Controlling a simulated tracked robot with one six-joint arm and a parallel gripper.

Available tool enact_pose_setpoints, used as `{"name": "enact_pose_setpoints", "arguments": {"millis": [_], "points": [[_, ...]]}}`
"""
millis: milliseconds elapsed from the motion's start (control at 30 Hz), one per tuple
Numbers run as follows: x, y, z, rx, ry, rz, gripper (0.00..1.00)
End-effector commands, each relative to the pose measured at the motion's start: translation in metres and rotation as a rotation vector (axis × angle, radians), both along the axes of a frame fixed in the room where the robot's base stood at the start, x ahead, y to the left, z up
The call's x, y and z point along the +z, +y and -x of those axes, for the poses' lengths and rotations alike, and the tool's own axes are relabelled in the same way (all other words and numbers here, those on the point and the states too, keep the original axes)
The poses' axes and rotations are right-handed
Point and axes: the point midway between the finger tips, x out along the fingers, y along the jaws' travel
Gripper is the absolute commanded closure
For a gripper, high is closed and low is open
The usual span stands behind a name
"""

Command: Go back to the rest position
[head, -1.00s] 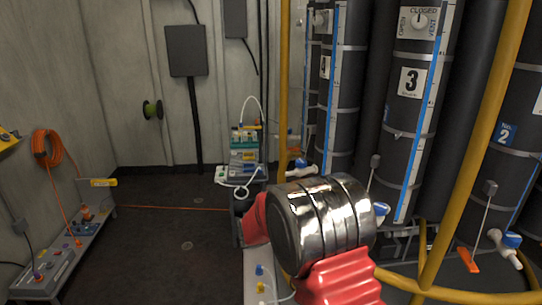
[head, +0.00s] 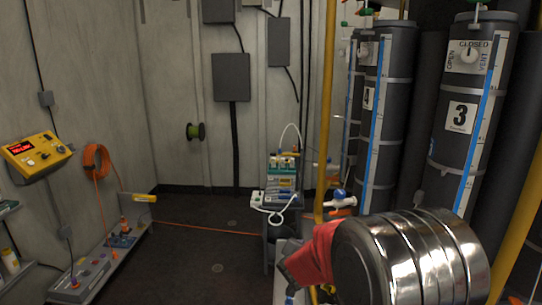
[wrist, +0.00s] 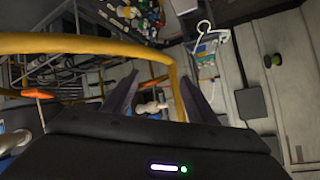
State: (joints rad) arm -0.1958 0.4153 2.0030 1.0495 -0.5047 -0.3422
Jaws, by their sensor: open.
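In the wrist view my gripper (wrist: 158,98) has its two dark fingers spread apart. Nothing is seen held between them; a pale fitting shows in the gap, behind the fingers. In the head view my arm's shiny metal joint and red sleeve fill the lower right, and the fingers are not in view there.
Dark columns (head: 459,120) with valves stand at the right behind a yellow rail (head: 327,110). The rail also crosses the wrist view (wrist: 85,44). A small instrument stand (head: 284,185) is at the centre. A yellow control box (head: 36,153) hangs left.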

Motion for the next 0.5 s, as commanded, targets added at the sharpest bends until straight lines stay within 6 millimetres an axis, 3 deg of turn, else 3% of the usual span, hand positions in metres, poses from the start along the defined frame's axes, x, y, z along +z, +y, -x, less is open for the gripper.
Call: {"name": "enact_pose_setpoints", "arguments": {"millis": [267, 500], "points": [[0.013, 0.054, 0.049, 0.276, 0.141, -0.107, 0.47], [0.024, 0.078, 0.121, 0.471, 0.307, -0.139, 0.47]]}}
